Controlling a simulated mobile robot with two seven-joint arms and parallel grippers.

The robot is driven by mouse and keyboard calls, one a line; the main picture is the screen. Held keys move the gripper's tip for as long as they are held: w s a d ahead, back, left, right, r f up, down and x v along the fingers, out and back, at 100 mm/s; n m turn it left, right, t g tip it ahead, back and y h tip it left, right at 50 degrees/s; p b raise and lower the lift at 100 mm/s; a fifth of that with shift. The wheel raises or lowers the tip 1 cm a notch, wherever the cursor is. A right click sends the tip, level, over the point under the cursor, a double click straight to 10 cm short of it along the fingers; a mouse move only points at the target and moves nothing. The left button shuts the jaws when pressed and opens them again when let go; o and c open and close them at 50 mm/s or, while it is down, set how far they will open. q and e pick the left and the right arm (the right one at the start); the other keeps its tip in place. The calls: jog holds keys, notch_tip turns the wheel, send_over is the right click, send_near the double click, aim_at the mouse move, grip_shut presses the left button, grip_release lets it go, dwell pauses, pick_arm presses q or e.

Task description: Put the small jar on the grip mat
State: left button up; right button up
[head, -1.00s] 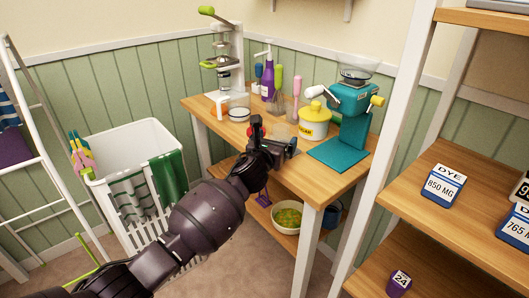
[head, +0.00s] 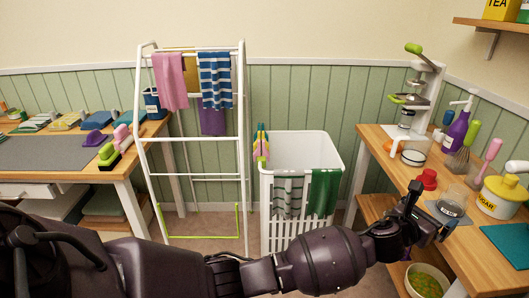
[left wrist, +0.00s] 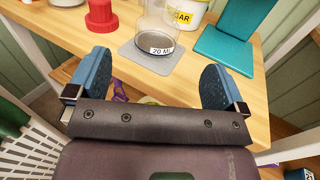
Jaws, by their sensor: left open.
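A small clear glass jar (head: 455,194) labelled "20 ML" stands upright on a grey mat (head: 433,208) on the wooden table at the right. In the left wrist view the jar (left wrist: 158,30) and the grey mat (left wrist: 132,55) lie just beyond my fingers, near the table's front edge. My left gripper (head: 432,214) is open and empty at that edge. Its two blue finger pads show apart in the left wrist view (left wrist: 157,82), with nothing between them. The jar is apart from both fingers. My right gripper is not in view.
A red object (head: 428,180), a yellow-lidded sugar pot (head: 502,198) and a teal mat (head: 508,244) are close to the jar. A white laundry basket (head: 300,150) and a drying rack (head: 241,150) stand left of the table. Another table (head: 150,130) is far left.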

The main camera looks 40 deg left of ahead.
pick_arm(q)
jog(key=s+a+f+n+g+y, duration=0.2)
jog(key=s+a+f+n, duration=0.4)
jog(key=s+f+n, duration=0.4)
jog(key=s+a+f+n+g+y, duration=0.15)
jog(key=s+a+f+n, duration=0.35)
jog(key=s+f+n, duration=0.55)
jog(key=s+a+n+g, duration=0.1)
jog(key=s+a+n, duration=0.3)
jog(key=s, duration=0.6)
jog(key=s+a+n+g+y, duration=0.1)
jog(key=s+a+n, duration=0.3)
jog(key=s+n, duration=0.4)
jog(key=s+a+f+n+g+y, duration=0.1)
jog(key=s+a+n, duration=0.3)
jog(key=s, duration=0.7)
jog(key=shift+s+a+n+g, duration=0.15)
jog(key=shift+s+n+g, duration=0.2)
jog(key=shift+n, duration=0.7)
jog(key=shift+y, duration=0.25)
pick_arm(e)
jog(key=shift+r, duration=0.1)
